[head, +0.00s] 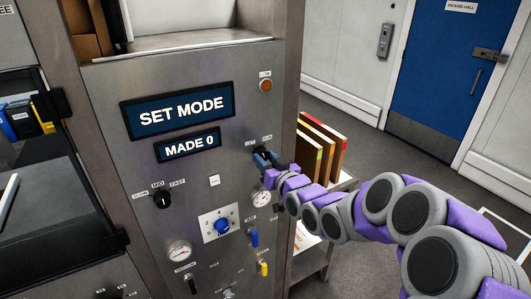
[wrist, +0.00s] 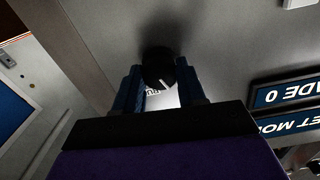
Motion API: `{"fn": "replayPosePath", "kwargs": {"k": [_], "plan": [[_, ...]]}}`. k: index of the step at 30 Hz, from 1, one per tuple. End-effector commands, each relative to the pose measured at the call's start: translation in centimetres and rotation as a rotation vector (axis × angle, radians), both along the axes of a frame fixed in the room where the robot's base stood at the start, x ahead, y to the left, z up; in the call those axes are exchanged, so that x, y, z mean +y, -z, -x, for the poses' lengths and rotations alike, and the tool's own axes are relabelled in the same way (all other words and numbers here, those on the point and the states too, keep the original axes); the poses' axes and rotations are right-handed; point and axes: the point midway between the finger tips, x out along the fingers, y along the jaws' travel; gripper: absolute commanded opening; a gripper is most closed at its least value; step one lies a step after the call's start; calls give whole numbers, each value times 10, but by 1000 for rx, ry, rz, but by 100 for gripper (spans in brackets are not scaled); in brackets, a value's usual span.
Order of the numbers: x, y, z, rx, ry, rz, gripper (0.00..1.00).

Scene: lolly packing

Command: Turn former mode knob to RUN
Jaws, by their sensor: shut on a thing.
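The former mode knob is a black round knob with a white pointer line, on the grey steel machine panel (head: 110,110). In the wrist view the knob (wrist: 161,71) sits between the two blue fingers of my gripper (wrist: 160,88), which is shut on it. The pointer line slants; part of a white label shows beside the knob, mostly hidden. In the head view my gripper (head: 264,160) reaches the panel's right side and covers most of the knob. The display reads SET MODE (head: 178,110), with MADE 0 (head: 188,145) below.
A second black knob (head: 162,200) marked SLOW, MED, FAST is to the left. A blue knob (head: 222,227), gauges (head: 179,251) and blue and yellow levers (head: 263,269) lie below. An amber lamp (head: 266,86) is above. Boards (head: 318,145) stand at right, before a blue door (head: 440,70).

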Motion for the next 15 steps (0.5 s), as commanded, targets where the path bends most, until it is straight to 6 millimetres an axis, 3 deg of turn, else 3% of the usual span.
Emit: {"fn": "replayPosePath", "kwargs": {"k": [15], "plan": [[-1,-3,-1,274,1,-409,9]]}}
